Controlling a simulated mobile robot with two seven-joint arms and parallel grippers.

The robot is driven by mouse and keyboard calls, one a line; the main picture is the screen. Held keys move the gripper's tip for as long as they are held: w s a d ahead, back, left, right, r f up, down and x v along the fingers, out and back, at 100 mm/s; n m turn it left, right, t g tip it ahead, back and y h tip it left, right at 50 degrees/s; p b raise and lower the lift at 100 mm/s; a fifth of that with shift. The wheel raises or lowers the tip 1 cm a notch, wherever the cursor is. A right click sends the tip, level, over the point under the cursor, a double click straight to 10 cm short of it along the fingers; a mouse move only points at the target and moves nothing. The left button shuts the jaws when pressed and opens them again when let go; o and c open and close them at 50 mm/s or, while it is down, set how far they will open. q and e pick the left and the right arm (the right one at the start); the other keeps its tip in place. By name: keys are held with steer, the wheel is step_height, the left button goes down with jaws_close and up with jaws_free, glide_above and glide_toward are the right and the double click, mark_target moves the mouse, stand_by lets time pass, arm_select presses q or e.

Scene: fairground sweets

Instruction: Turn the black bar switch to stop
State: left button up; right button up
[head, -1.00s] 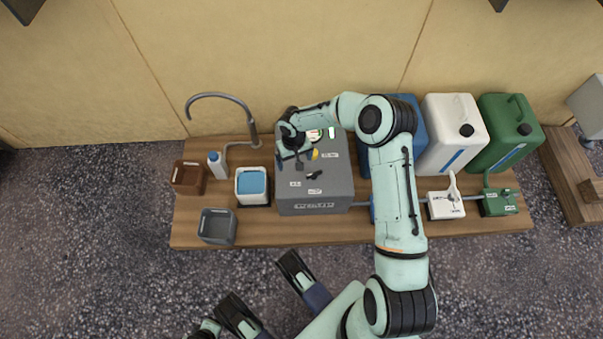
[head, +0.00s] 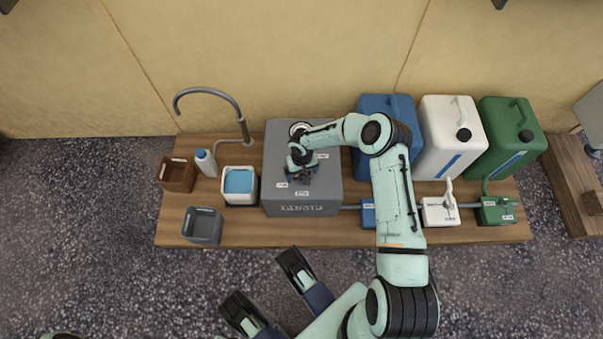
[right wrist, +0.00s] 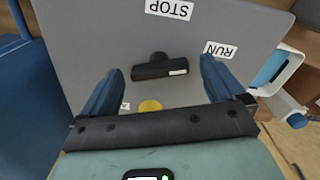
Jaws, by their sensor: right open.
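The black bar switch (right wrist: 160,66) sits on the top of the grey box (head: 335,185). In the right wrist view the bar lies roughly crosswise, its white-marked end at the right, towards the RUN label (right wrist: 220,49). The STOP label (right wrist: 169,8) is above it in that view. My right gripper (right wrist: 160,66) is open, one blue finger on each side of the bar, with no clear contact. In the head view my right gripper (head: 301,174) hides the switch. My left gripper (head: 262,279) is open and empty, low in the head view.
A yellow button (right wrist: 150,106) is near my right gripper's palm. Blue (head: 375,105), white (head: 437,115) and green (head: 500,120) canisters stand right of the box. A water-filled white tub (head: 239,199), a bottle (head: 205,162) and a tap (head: 242,125) stand left.

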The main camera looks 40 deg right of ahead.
steer(key=shift+f, duration=0.25)
steer(key=c, duration=1.1)
steer(key=shift+o, duration=0.3)
